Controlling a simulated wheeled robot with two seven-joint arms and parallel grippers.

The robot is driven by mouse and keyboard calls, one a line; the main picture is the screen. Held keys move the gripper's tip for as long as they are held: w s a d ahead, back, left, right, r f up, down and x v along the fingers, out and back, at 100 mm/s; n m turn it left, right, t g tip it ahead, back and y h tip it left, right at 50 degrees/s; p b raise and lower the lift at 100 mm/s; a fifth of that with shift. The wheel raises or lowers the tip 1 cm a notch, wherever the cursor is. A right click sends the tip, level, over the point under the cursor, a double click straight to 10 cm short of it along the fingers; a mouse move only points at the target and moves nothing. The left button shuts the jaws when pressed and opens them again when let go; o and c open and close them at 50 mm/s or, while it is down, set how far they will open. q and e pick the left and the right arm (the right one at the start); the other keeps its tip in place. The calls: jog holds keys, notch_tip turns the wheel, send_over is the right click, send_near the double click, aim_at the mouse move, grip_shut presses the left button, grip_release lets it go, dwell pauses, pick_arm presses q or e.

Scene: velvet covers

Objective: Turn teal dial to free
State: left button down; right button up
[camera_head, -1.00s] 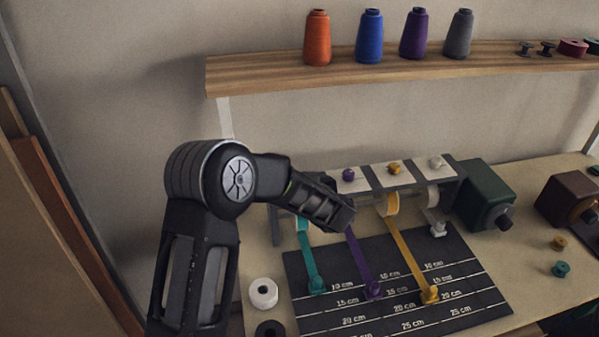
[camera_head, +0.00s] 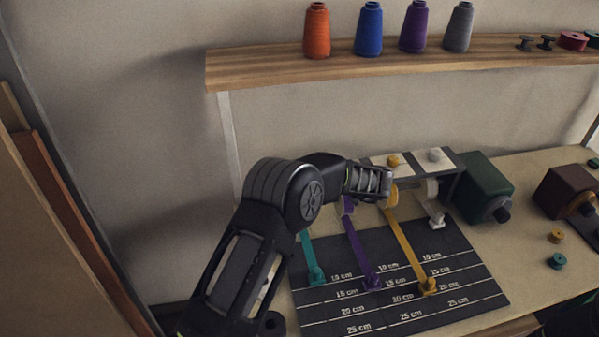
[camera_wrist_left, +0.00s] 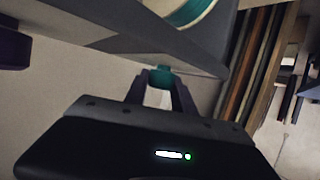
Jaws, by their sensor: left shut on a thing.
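The teal dial (camera_wrist_left: 161,75) shows in the left wrist view as a small teal knob under a grey bracket. My left gripper (camera_wrist_left: 160,88) is shut on it, with a dark finger on each side. In the head view my left arm (camera_head: 305,195) covers the teal dial and the gripper's fingertips. The teal ribbon (camera_head: 309,262) runs down over the dark measuring mat, and its spool (camera_wrist_left: 190,12) shows in the wrist view. The dial's setting and any "free" mark cannot be seen. My right gripper is not in view.
A yellow dial (camera_head: 393,160) and a white dial (camera_head: 434,155) sit on the rack. Purple (camera_head: 356,245) and yellow (camera_head: 407,248) ribbons lie across the mat (camera_head: 460,290). A green machine (camera_head: 483,188) stands to the right. A shelf (camera_head: 480,50) with thread cones is above.

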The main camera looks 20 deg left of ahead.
pick_arm(q)
jog(key=shift+a, duration=0.1)
jog(key=c, duration=1)
grip_release()
jog(key=shift+c, duration=0.2)
jog(key=b+v, duration=0.1)
jog(key=v, duration=0.6)
jog(key=shift+d+r, duration=0.2)
jog(key=shift+d, duration=0.15)
